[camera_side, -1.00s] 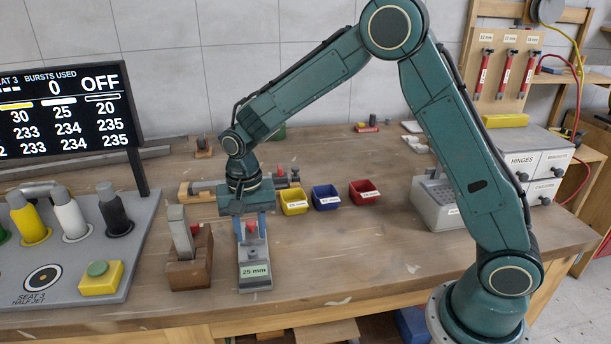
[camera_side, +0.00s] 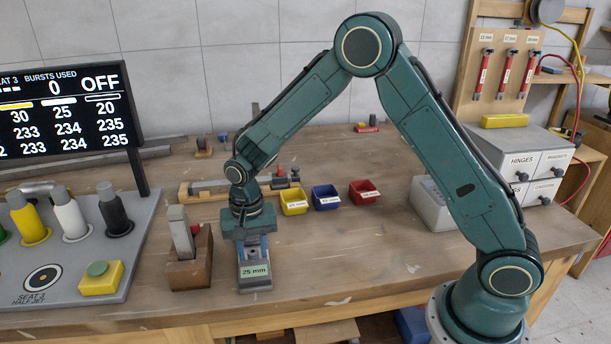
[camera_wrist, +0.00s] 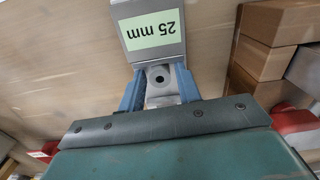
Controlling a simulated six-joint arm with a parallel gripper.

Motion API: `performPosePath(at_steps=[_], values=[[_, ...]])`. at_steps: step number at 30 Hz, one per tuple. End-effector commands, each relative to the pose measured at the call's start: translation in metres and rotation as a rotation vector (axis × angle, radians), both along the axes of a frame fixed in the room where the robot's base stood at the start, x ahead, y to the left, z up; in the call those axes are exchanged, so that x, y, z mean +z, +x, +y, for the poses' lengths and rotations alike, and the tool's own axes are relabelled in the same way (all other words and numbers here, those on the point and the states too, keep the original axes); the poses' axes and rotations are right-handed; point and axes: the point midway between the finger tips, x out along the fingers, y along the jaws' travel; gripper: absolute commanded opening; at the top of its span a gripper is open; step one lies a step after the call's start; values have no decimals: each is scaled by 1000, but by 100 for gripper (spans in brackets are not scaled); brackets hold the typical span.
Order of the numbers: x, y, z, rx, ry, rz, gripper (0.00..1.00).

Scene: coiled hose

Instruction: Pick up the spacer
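A grey block with a green "25 mm" label (camera_side: 255,271) stands near the front of the bench, and its label shows upside down in the wrist view (camera_wrist: 153,30). A small grey piece with a dark round hole (camera_wrist: 159,79), perhaps the spacer, sits against the block's end. My gripper (camera_side: 254,255) points down right behind the label. Its two blue fingers (camera_wrist: 160,82) stand apart, one on each side of the holed piece. Whether they touch it is unclear. In the side view my gripper hides this piece.
A wooden block with a grey upright and a red part (camera_side: 189,262) stands close to the left of my gripper. Yellow (camera_side: 294,207), blue (camera_side: 326,203) and red (camera_side: 364,197) bins are behind right. The bench right of the labelled block is clear.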

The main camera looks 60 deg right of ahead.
Motion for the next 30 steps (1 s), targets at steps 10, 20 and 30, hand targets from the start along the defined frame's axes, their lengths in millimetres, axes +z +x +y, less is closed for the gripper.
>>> performPosePath(at_steps=[10, 20, 30], values=[[0, 0, 0, 0, 0, 0, 34], [0, 0, 0, 0, 0, 0, 0], [2, 0, 0, 0, 0, 0, 0]])
